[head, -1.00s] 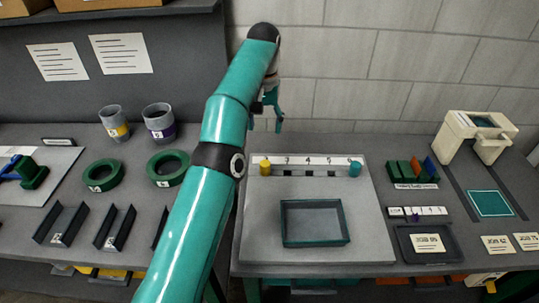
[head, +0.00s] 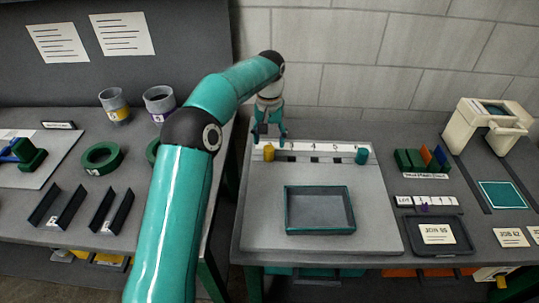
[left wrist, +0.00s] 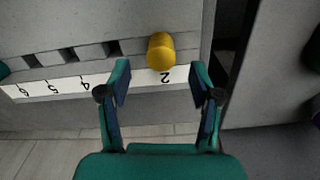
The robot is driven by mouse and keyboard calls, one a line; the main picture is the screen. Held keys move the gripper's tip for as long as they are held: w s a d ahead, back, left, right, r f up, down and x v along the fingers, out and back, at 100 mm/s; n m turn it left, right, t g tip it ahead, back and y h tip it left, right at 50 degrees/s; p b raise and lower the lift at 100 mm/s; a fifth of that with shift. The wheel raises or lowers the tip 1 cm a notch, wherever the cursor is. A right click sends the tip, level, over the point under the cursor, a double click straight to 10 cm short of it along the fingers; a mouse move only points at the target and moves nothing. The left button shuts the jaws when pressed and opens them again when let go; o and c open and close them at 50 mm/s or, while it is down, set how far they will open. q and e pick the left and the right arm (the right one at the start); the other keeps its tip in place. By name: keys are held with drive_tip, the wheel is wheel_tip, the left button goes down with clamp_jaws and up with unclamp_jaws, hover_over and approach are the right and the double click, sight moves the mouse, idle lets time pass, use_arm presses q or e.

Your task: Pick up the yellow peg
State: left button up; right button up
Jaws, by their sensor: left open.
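The yellow peg (head: 269,152) stands at the left end of the numbered strip (head: 335,148) on the grey board. In the left wrist view the yellow peg (left wrist: 161,52) is beside the label 2, just beyond the fingertips and roughly between their lines. My left gripper (head: 269,138) is open and points down just behind the peg in the head view. Its two fingers (left wrist: 160,78) are spread and empty in the wrist view, apart from the peg. My right gripper is not in view.
A teal peg (head: 361,156) stands at the strip's right end. A shallow open tray (head: 320,211) lies on the grey board (head: 262,222) in front. A cream stand (head: 487,127) and coloured blocks (head: 420,160) are to the right. A gap separates the two benches.

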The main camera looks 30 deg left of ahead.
sight(269, 148)
use_arm(q)
wheel_tip(269, 148, down, 4)
drive_tip(key=shift+f, duration=0.1)
clamp_jaws()
idle(0.4)
